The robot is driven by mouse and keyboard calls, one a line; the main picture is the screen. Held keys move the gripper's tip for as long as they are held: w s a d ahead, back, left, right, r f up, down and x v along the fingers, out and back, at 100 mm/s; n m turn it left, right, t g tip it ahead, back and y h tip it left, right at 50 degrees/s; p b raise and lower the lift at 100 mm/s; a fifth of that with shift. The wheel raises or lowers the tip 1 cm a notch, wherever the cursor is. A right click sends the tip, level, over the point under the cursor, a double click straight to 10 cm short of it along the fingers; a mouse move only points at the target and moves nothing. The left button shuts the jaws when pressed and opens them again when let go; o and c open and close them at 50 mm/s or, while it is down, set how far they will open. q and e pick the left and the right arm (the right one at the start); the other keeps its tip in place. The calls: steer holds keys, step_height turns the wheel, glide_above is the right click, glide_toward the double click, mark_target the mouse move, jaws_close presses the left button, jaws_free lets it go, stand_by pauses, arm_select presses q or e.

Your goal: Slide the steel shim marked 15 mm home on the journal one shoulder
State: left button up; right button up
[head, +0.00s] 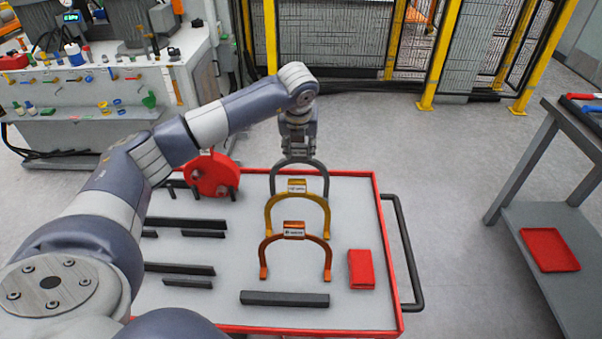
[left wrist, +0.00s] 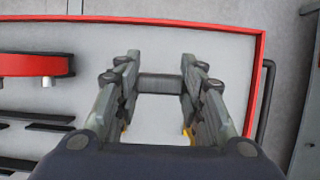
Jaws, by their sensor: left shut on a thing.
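My left gripper (head: 298,150) is above the far part of the cart, shut on the top of a grey steel arch-shaped shim (head: 323,177). In the left wrist view the grey top of the shim (left wrist: 160,83) lies between the fingers of the left gripper (left wrist: 160,68). The shim is upright with its legs down; its marking is hidden by the gripper. A yellow shim (head: 326,213) and an orange shim (head: 328,254) stand nearer on the cart. I cannot make out the journal. My right gripper is out of view.
The red-rimmed cart (head: 345,210) also bears a red round part (head: 212,174), several dark bars (head: 285,299) and a red box (head: 361,269). A dark handle (head: 403,245) is at its right. A grey bench (head: 560,205) stands right, beyond open floor.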

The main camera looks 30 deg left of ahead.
arm_select(q)
steer(key=shift+r+p, duration=0.8)
steer(key=shift+r, duration=0.9)
steer(key=shift+r+p, duration=1.15)
steer(key=shift+r, duration=1.05)
